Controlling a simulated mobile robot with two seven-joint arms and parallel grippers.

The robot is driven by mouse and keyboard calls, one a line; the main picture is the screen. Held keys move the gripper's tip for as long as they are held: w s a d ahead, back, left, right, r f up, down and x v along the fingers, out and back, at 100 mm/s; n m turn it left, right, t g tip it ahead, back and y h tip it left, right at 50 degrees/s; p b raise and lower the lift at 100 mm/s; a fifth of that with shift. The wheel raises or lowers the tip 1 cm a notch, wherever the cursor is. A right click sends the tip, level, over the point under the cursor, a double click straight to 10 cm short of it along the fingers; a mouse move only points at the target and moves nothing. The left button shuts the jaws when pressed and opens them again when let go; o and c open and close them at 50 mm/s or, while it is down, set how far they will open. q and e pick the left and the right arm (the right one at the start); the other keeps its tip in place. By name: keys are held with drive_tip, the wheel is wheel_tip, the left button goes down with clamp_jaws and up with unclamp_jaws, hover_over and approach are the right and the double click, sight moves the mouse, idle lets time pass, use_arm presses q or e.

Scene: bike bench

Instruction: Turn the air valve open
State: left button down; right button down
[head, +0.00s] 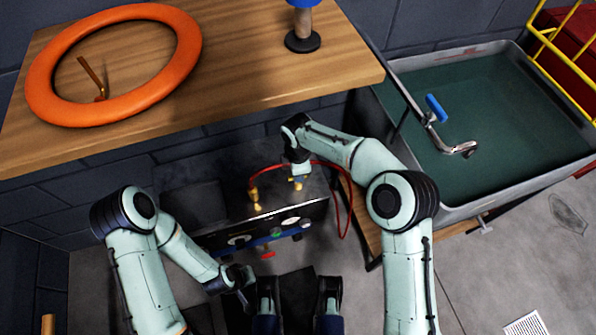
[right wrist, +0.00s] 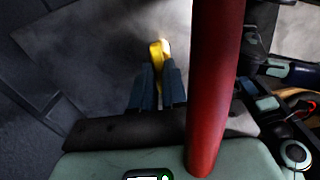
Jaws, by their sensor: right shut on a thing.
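The air compressor (head: 290,205) is a dark box with gauges on its front, standing on the floor under the bench. A small yellow valve handle (head: 298,184) is on its top right. My right gripper (head: 298,174) reaches down over it. In the right wrist view the fingers (right wrist: 159,78) are shut on the yellow valve handle (right wrist: 160,50), with only its tip showing. How far the handle is turned cannot be told. My left gripper (head: 243,282) is low, in front of the compressor and apart from it; its jaws are too small and dark to judge.
A red hose (head: 340,175) loops beside my right gripper and crosses close up in the right wrist view (right wrist: 215,80). A brass fitting (head: 254,196) stands left of the handle. The wooden bench (head: 235,60) with an orange tyre (head: 40,85) overhangs behind. A water basin (head: 480,110) is at right.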

idle(0.5)
drive_tip(key=c, duration=1.2)
unclamp_jaws()
drive_tip(key=shift+o, duration=0.2)
drive_tip(key=shift+r, duration=0.1)
